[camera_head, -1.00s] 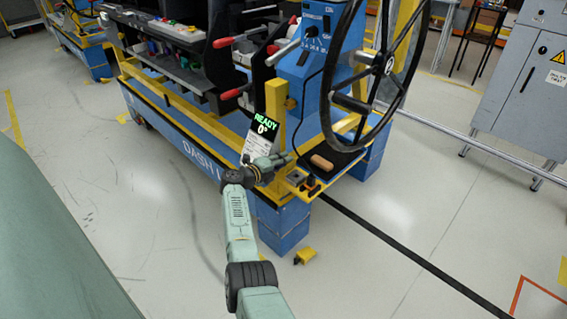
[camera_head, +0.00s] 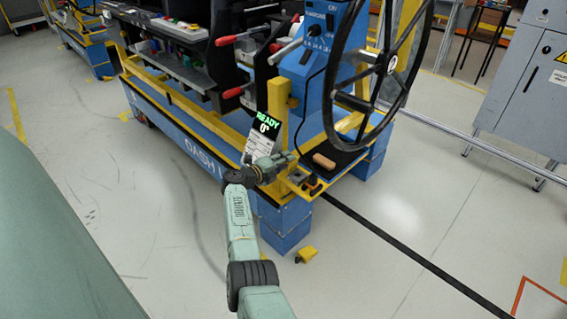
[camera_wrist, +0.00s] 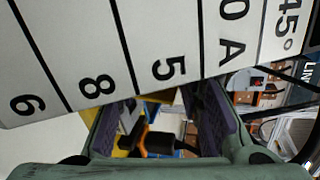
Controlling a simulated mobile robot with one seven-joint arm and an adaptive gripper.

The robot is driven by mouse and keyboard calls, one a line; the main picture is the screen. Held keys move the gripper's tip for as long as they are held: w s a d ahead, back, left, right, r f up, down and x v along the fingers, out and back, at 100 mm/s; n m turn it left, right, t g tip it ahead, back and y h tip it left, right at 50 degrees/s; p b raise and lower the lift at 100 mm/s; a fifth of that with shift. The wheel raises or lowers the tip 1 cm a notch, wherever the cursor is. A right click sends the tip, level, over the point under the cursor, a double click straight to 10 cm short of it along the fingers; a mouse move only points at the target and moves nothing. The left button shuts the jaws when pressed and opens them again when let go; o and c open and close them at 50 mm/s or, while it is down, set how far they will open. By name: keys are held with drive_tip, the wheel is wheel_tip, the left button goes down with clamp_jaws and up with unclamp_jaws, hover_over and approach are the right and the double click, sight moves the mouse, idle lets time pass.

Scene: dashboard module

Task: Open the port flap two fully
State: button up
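I cannot pick out port flap two in either view. The blue dashboard rig (camera_head: 200,150) stands ahead, with a black steering wheel (camera_head: 335,75) at its right end. My gripper (camera_head: 284,160) is at the rig's near corner, in front of the white printed sheet (camera_head: 254,148) under the green READY display (camera_head: 266,122). In the wrist view, my gripper (camera_wrist: 160,115) has its two dark finger pads apart, with no object visibly held between them. A white panel with large black figures (camera_wrist: 120,60) fills the upper part there and hides what is behind it.
A brown block (camera_head: 324,160) lies on a dark tray beside the gripper, near a small orange-black item (camera_head: 312,185). Red-handled levers (camera_head: 232,92) stick out of the rig. A yellow piece (camera_head: 306,254) lies on the floor.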

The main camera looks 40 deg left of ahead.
drive_tip(key=shift+r, duration=0.1)
drive_tip(key=v, duration=1.2)
drive_tip(key=shift+d, duration=0.1)
drive_tip(key=shift+c, duration=0.3)
